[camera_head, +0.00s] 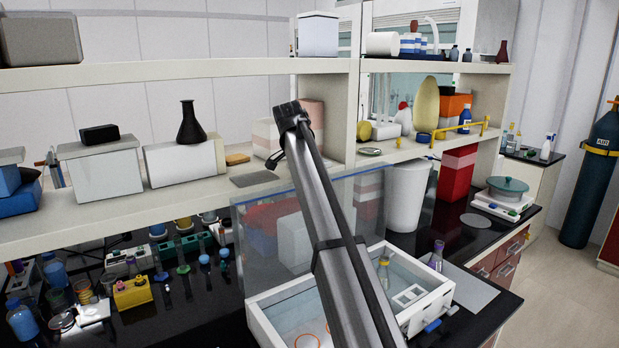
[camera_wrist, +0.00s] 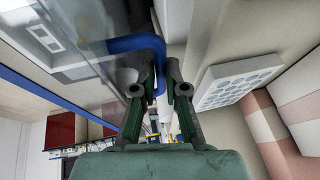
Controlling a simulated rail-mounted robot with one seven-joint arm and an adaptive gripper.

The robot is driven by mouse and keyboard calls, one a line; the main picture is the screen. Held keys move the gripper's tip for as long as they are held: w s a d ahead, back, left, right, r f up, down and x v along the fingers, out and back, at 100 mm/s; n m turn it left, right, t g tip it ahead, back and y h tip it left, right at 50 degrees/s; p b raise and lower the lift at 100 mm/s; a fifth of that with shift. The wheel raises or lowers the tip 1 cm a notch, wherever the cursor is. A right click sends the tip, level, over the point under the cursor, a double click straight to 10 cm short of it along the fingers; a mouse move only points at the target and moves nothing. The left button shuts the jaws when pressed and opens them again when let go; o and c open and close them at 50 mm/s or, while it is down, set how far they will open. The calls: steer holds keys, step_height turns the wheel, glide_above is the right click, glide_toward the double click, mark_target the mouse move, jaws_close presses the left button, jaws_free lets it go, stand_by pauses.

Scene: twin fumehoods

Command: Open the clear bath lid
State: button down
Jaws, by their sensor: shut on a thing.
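The clear bath lid (camera_head: 262,228) is a transparent panel with a blue top edge. In the head view it stands raised and roughly upright along the back of the white bath (camera_head: 432,308), whose top is uncovered. In the wrist view the lid is the see-through sheet (camera_wrist: 95,60) at upper left, with a bent blue handle (camera_wrist: 138,43). My gripper (camera_wrist: 158,78) is shut on the end of this handle, between its two dark fingers. In the head view my arm crosses in front of the lid and bath, and I cannot make out the fingers there.
A bottle (camera_head: 383,271) and a white rack (camera_head: 408,296) are in the bath. A shelf (camera_head: 200,208) with boxes and a dark flask (camera_head: 191,122) runs behind and above the lid. A white bin (camera_head: 407,195) stands behind the bath. Small bottles and instruments crowd the bench at left.

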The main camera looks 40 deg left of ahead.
steer(key=c, duration=1.4)
jaws_free()
steer(key=shift+s+d+f, duration=0.15)
steer(key=shift+f, duration=0.4)
steer(key=shift+c, duration=0.2)
steer(key=shift+f, duration=0.1)
steer(key=shift+w, duration=0.2)
steer(key=shift+s+r, duration=0.1)
steer(key=shift+r, duration=0.5)
steer(key=v, duration=1.1)
steer(key=shift+s+r, duration=0.15)
